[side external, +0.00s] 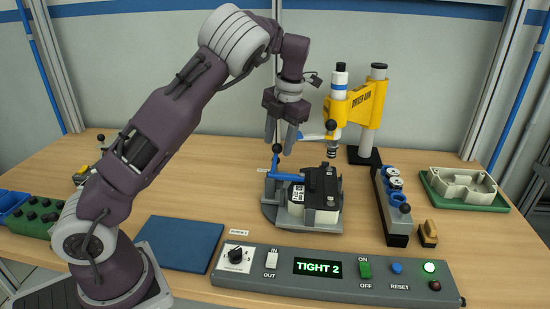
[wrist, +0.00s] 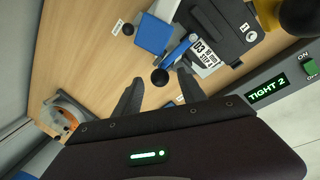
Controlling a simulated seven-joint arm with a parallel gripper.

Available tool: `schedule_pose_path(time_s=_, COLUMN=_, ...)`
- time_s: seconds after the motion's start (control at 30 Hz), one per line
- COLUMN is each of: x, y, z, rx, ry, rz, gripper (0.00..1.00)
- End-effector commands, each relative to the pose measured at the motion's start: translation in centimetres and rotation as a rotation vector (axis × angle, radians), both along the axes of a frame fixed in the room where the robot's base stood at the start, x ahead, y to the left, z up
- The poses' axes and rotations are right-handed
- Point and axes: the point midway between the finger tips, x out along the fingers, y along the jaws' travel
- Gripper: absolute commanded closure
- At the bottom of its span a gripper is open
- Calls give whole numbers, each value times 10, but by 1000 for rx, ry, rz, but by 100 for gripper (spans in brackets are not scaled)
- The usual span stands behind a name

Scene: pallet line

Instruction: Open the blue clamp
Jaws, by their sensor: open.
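The blue clamp (side external: 287,176) sits on a grey fixture (side external: 274,215) in the middle of the table. Its blue lever stands up at the left and ends in a black ball knob (side external: 278,148). A blue arm reaches right towards a black and white block (side external: 312,217) on the fixture. In the wrist view the clamp (wrist: 178,50) and its black knob (wrist: 160,76) lie just beyond the fingertips. My gripper (side external: 282,145) points down with its fingers apart around or close to the knob; I cannot tell which. It also shows open in the wrist view (wrist: 160,85).
A yellow driver arm (side external: 352,103) stands behind the fixture. A control panel (side external: 335,279) reading "TIGHT 2" runs along the front. A rack (side external: 390,205) and a green tray (side external: 465,205) are at right. A blue mat (side external: 179,244) lies clear at left.

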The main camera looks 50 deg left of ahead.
Motion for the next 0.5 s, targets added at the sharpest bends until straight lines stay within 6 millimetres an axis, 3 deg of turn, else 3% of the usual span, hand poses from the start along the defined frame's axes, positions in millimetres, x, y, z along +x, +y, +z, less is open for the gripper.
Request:
schedule_pose_path(time_s=0.23, x=-3, y=9, z=-46, rx=-3, ry=4, rz=-1, gripper=52)
schedule_pose_path(time_s=0.5, x=-4, y=12, z=-59, rx=-2, ry=1, rz=-3, gripper=52)
